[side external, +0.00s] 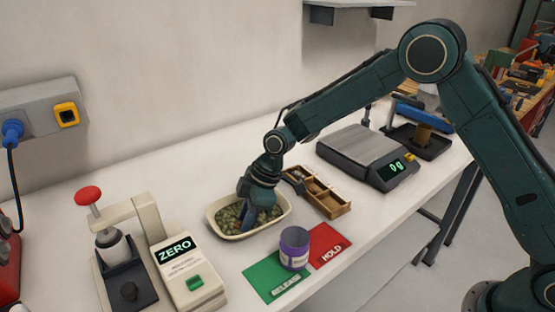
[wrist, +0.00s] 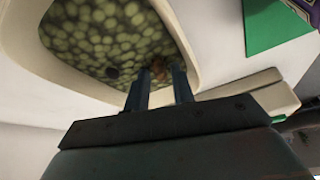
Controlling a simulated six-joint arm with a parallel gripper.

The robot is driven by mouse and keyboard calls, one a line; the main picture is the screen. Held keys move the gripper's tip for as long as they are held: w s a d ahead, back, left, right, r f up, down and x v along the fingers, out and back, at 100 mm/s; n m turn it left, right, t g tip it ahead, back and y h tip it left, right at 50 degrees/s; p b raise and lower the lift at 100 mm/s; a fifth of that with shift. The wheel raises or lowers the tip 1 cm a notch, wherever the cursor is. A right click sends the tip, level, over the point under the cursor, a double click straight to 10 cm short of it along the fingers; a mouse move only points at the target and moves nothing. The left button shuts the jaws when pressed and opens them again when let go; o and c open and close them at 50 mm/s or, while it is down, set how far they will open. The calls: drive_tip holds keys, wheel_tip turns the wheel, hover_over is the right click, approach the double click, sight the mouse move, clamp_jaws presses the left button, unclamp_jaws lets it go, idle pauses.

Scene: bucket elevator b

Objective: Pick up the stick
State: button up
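A cream tub (side external: 222,233) full of round green pieces stands on the white bench. In the wrist view the tub (wrist: 190,50) fills the upper left, with the green pieces (wrist: 95,30) inside. A small brown thing (wrist: 158,66), possibly the stick, lies among them. A dark round spot (wrist: 112,72) shows left of it. My gripper (side external: 258,218) reaches down into the tub. In the wrist view my gripper (wrist: 158,80) has its two fingers apart, with the brown thing at or just beyond the gap. I see no clear contact. The side view hides the fingertips.
A purple jar (side external: 294,248) stands in front, between a green mat (side external: 268,278) and a red HOLD mat (side external: 330,243). A wooden divided tray (side external: 325,197) and a scale (side external: 365,155) are to the right. A press device with a ZERO display (side external: 175,250) is at left.

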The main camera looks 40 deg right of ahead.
idle(0.5)
drive_tip(key=c, duration=0.5)
wheel_tip(320, 180, up, 20)
idle(0.8)
idle(0.4)
